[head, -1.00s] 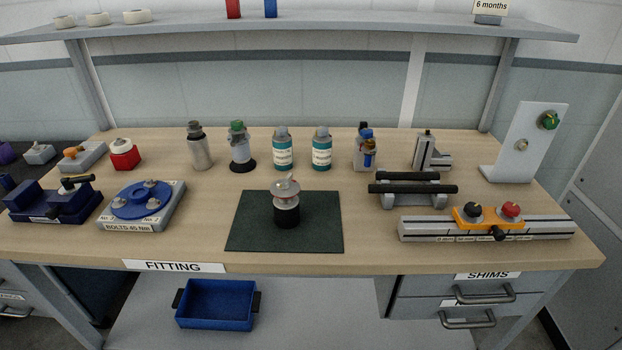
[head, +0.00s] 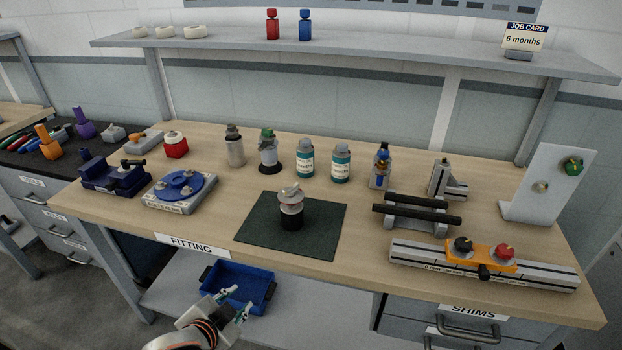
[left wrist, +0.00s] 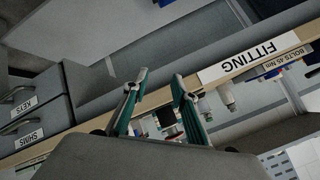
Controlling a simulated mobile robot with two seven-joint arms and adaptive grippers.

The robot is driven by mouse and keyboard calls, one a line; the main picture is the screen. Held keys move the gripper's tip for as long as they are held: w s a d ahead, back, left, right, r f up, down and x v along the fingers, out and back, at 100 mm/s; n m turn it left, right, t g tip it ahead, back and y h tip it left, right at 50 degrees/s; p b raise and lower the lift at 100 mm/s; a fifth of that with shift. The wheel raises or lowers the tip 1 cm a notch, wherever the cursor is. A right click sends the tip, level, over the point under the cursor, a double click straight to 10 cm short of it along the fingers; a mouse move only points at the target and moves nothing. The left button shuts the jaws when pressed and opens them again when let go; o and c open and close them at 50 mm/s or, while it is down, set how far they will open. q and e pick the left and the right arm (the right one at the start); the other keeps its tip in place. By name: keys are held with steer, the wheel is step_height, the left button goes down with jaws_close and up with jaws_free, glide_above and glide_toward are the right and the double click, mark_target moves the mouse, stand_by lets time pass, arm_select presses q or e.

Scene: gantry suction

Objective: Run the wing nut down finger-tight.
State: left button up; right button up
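A small silver part shaped like a wing nut (head: 290,188) sits on top of a round fitting (head: 291,205). The fitting has a pale metal body with a reddish band and a black base. It stands upright on the dark green mat (head: 328,235) in mid-bench. How far down the nut sits on its thread is too small to tell. My left gripper (head: 232,304) is low in front of the bench, apart from the fitting, with its fingers spread and empty. The open fingers also show in the left wrist view (left wrist: 157,86). My right gripper is not in view.
The bench's front edge with the FITTING label (head: 191,244) lies between my left gripper and the mat. A blue bin (head: 240,285) is on the lower shelf. A blue bolt-flange fixture (head: 180,190) stands left of the mat, a black-bar rack (head: 416,214) right, bottles (head: 340,163) behind.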

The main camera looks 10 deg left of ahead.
arm_select(q)
steer(key=w+d+r+m+t+h, duration=0.2)
steer(key=w+d+r+h, duration=0.5)
steer(key=w+d+r, duration=0.6)
steer(key=n+h, duration=0.1)
steer(key=n, duration=0.2)
glide_toward(290, 187)
steer(key=w+d, duration=0.1)
steer(key=w, duration=0.1)
steer(key=shift+g, duration=0.4)
steer(key=p+x, duration=0.1)
steer(key=x, duration=0.7)
steer(key=shift+f, duration=0.15)
steer(key=shift+c, duration=0.4)
jaws_close()
